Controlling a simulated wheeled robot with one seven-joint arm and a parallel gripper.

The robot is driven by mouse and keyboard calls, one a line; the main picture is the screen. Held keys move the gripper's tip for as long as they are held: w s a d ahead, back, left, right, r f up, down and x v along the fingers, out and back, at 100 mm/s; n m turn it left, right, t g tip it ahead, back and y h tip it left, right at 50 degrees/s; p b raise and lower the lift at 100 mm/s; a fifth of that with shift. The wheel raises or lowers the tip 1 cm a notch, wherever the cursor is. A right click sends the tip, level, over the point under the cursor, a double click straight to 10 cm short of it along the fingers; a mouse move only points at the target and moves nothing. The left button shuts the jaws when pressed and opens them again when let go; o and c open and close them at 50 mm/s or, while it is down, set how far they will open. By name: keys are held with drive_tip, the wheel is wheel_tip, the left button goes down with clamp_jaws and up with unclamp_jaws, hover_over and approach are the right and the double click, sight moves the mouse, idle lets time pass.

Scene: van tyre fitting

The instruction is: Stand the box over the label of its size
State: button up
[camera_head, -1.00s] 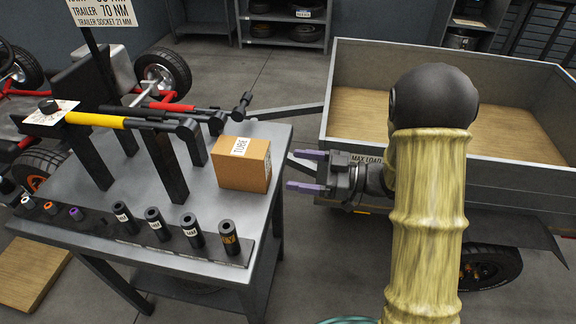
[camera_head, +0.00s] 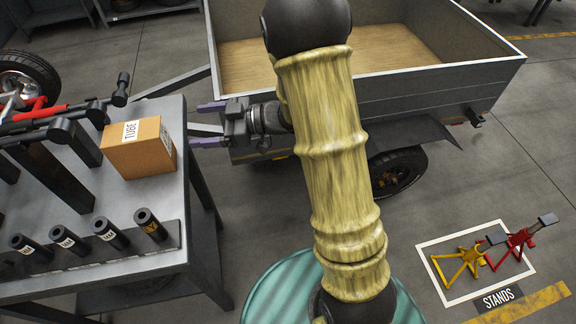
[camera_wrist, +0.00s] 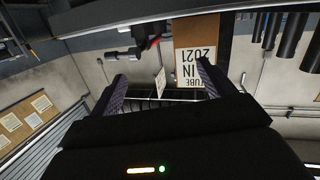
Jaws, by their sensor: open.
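The box (camera_head: 139,149) is brown cardboard with a white label reading TUBE on top. It stands near the right edge of the grey workbench. In the wrist view the box (camera_wrist: 197,32) appears beyond the fingers, with a white label whose upside-down print seems to read TUBE IN 2021. My gripper (camera_head: 205,125) is to the right of the box, past the bench edge, with its fingers pointing left and a gap to the box. In the wrist view my gripper (camera_wrist: 162,80) is open and empty. No size label for standing the box is clearly readable.
Several dark sockets (camera_head: 108,232) stand in a row along the bench's front. Torque wrenches (camera_head: 45,130) rest on posts at left. The trailer (camera_head: 405,70) is behind my arm. Yellow and red stands (camera_head: 490,250) are on the floor at right, with clear floor around.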

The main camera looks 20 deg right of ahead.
drive_tip(key=w+d+f+m+t+h, duration=0.25)
drive_tip(key=d+m+t+h, duration=0.25)
drive_tip(key=d+m+h, duration=0.55)
drive_tip(key=s+d+f+m+g+h, duration=0.1)
drive_tip(key=s+d+m+g+h, duration=0.1)
drive_tip(key=s, duration=0.7)
drive_tip(key=s+d+f+m+g+h, duration=0.2)
drive_tip(key=s+d+m+g+h, duration=0.1)
drive_tip(key=s, duration=0.6)
drive_tip(key=d+g, duration=0.1)
drive_tip(key=g, duration=0.1)
drive_tip(key=shift+g, duration=0.3)
drive_tip(key=shift+o, duration=0.4)
drive_tip(key=shift+w, duration=0.1)
